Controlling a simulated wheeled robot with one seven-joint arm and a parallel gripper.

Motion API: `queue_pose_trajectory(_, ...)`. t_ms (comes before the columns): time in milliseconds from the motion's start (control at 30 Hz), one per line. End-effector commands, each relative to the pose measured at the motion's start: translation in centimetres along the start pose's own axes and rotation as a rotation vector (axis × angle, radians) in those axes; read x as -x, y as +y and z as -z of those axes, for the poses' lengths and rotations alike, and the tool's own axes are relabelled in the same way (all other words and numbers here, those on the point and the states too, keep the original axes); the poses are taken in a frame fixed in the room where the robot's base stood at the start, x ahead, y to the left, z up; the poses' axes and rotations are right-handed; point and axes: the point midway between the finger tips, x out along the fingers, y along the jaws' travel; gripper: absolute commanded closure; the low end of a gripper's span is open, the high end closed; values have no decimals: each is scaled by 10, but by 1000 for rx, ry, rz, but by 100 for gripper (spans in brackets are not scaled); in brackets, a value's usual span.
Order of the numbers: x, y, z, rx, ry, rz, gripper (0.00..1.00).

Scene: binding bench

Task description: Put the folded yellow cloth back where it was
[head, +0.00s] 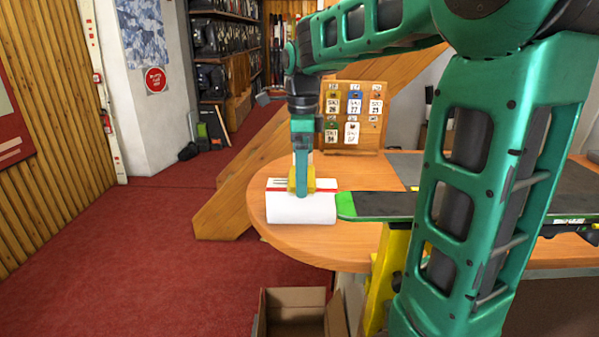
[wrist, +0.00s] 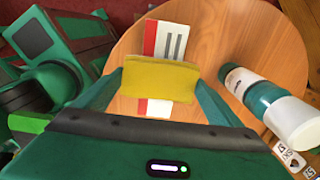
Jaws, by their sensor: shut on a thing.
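My gripper (head: 302,190) is shut on the folded yellow cloth (head: 311,184). In the wrist view the cloth (wrist: 153,79) spans between the two fingers (wrist: 154,88) of my gripper. A white object with a red stripe (head: 300,210) lies on the round end of the wooden table (head: 350,257), directly under the cloth. It also shows above and below the cloth in the wrist view (wrist: 172,38). I cannot tell whether the cloth touches it. The cloth hides part of its top.
A green-tipped board (head: 380,205) lies close to the right of the white object. A tag board (head: 353,115) stands behind. An open cardboard box (head: 296,326) is below the table's front edge.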

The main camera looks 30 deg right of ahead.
Motion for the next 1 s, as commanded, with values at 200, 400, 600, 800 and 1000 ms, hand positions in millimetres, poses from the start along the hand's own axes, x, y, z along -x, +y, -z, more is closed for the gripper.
queue_pose_trajectory(200,-2,0,0,-1,0,0,0)
queue_pose_trajectory(400,0,0,1,-1,0,0,0)
queue_pose_trajectory(600,19,-1,0,-1,-1,3,0)
queue_pose_trajectory(800,59,-1,0,-1,-2,5,0)
queue_pose_trajectory(1000,96,-1,0,-1,-1,3,0)
